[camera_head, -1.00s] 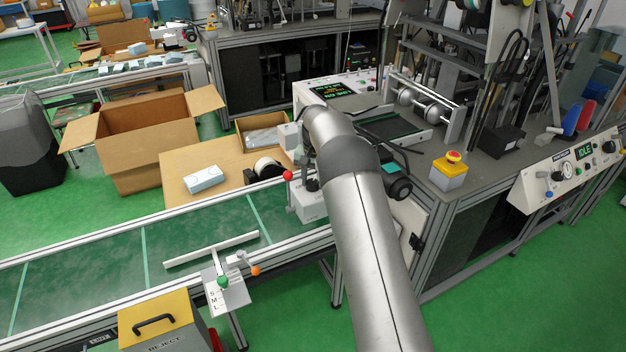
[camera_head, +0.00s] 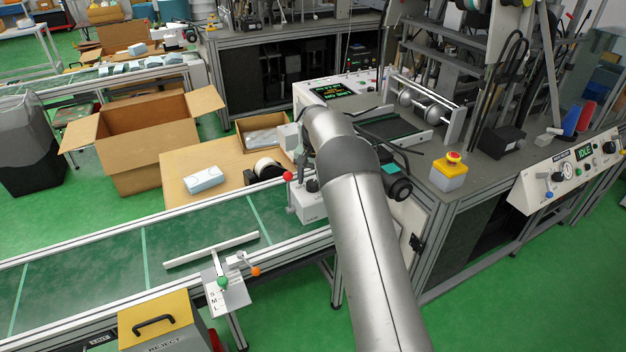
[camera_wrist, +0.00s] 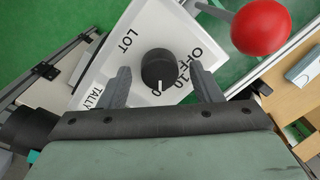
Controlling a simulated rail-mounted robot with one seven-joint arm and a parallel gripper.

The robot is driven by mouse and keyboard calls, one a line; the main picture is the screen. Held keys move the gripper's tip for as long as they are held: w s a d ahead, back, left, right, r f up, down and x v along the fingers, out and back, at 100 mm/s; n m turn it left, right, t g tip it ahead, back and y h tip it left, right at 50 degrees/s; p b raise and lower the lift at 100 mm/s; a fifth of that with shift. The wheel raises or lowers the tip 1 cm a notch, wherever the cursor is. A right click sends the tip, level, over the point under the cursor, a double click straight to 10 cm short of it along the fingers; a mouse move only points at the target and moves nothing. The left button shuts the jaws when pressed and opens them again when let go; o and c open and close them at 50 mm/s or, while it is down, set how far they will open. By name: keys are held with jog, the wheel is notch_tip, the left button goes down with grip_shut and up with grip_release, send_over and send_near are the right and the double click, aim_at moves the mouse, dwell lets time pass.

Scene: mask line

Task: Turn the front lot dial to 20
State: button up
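The lot dial (camera_wrist: 158,68) is a round black knob with a white pointer line on a white panel (camera_wrist: 122,52) lettered LOT, OFF and 10. The line points down in the wrist view, toward a partly hidden mark of which a 0 shows. My gripper (camera_wrist: 160,72) is open, one finger on each side of the knob, with gaps visible between fingers and knob. In the head view the white lot box (camera_head: 311,208) stands by the belt edge, below my arm's end; my fingers cannot be made out there.
A red ball on a rod (camera_wrist: 261,27) sticks up close to the panel; it also shows in the head view (camera_head: 288,176). The green conveyor belt (camera_head: 185,232) runs to the left. A tan table (camera_head: 225,181) with a light box (camera_head: 203,180) lies behind the belt.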

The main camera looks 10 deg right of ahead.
notch_tip(320, 180, up, 17)
jog(key=shift+s+d+r, duration=0.2)
jog(key=shift+s+d, duration=0.05)
jog(key=shift+d, duration=0.15)
dwell(0.4)
jog(key=s+r+n, duration=0.1)
jog(key=s+r, duration=0.3)
jog(key=s, duration=0.5)
jog(key=s+f+n, duration=0.2)
jog(key=s+f, duration=0.3)
jog(key=s, duration=1.3)
jog(key=s+a+f+n, duration=0.1)
jog(key=s+f+n, duration=0.2)
jog(key=s, duration=1.6)
notch_tip(320, 180, down, 3)
jog(key=shift+r+h, duration=0.15)
jog(key=shift+h, duration=0.15)
jog(key=shift+a, duration=0.1)
